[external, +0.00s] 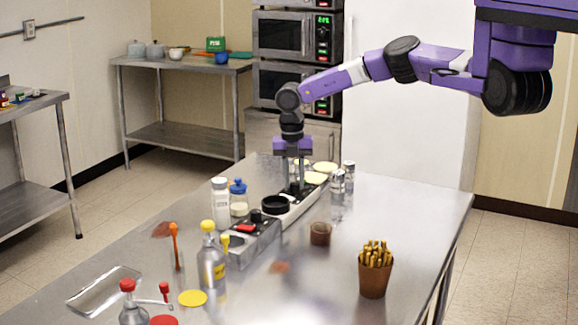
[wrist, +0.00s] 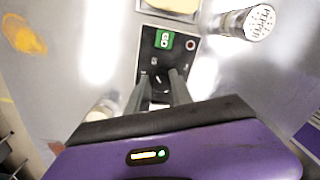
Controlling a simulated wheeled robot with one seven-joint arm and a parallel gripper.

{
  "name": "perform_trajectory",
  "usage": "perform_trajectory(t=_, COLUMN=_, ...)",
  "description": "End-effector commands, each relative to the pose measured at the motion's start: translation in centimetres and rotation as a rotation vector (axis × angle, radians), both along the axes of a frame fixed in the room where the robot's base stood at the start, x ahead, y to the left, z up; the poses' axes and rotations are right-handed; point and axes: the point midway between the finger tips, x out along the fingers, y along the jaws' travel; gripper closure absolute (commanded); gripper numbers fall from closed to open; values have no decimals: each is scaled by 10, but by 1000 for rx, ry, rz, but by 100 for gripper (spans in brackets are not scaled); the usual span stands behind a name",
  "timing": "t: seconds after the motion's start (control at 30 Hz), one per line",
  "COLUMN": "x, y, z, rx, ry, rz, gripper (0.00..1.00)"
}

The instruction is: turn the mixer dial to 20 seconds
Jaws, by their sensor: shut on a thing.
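The mixer (external: 291,211) stands on the steel table, a long pale body with a black panel. In the wrist view its black control panel (wrist: 150,58) has a lit green display (wrist: 165,40), whose digits I cannot read surely, and a small red-ringed button. The dial (wrist: 161,83) is dark and sits low on the panel, partly hidden by my fingers. My gripper (external: 297,187) points straight down over the mixer's far end. It is shut on the dial, with one finger on each side of it in the wrist view (wrist: 159,88). The dial's pointer setting is unclear.
Shakers (external: 338,182) stand close to the right of the mixer, and white and blue-lidded jars (external: 238,198) to its left. A grey unit (external: 252,243), bottles and a brown cup of fries (external: 374,275) are nearer. The table's right side is mostly clear.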

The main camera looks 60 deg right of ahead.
Motion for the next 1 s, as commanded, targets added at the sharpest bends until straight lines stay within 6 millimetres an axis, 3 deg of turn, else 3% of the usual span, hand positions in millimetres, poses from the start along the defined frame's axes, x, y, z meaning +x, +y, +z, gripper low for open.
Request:
perform_trajectory(t=0.57, x=0, y=0, z=1, rx=0, ry=0, rz=-36, gripper=100)
perform_trajectory(t=0.6, x=0, y=0, z=1, rx=0, ry=0, rz=-36, gripper=71)
perform_trajectory(t=0.7, x=0, y=0, z=1, rx=0, ry=0, rz=-36, gripper=52)
perform_trajectory(t=1.0, x=0, y=0, z=1, rx=0, ry=0, rz=-35, gripper=51)
